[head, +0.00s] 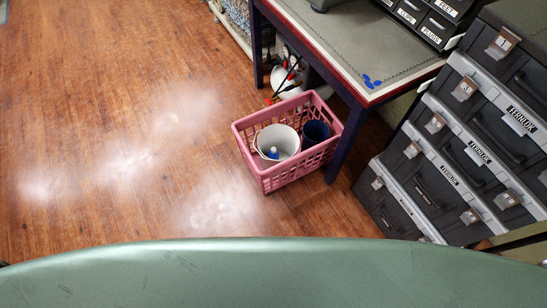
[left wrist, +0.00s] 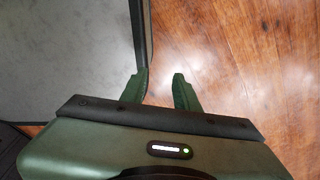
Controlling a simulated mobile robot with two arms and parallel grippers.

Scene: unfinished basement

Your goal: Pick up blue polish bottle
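A small blue bottle (head: 273,153) with a pale top stands inside a white bucket (head: 290,133). The bucket sits in a pink plastic basket (head: 264,177) on the wooden floor, and its wall hides the lower part of the bottle. My left gripper (left wrist: 162,82) shows in the left wrist view, with its two green fingers apart and nothing between them. The bottle is not seen in that view. Neither gripper shows in the head view.
A dark blue cup or bucket (head: 316,131) stands beside the white bucket in the basket. A workbench (head: 350,30) with dark legs is just behind the basket. Stacked black and grey cases (head: 450,165) stand at right. The wooden floor (head: 110,130) at left is clear.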

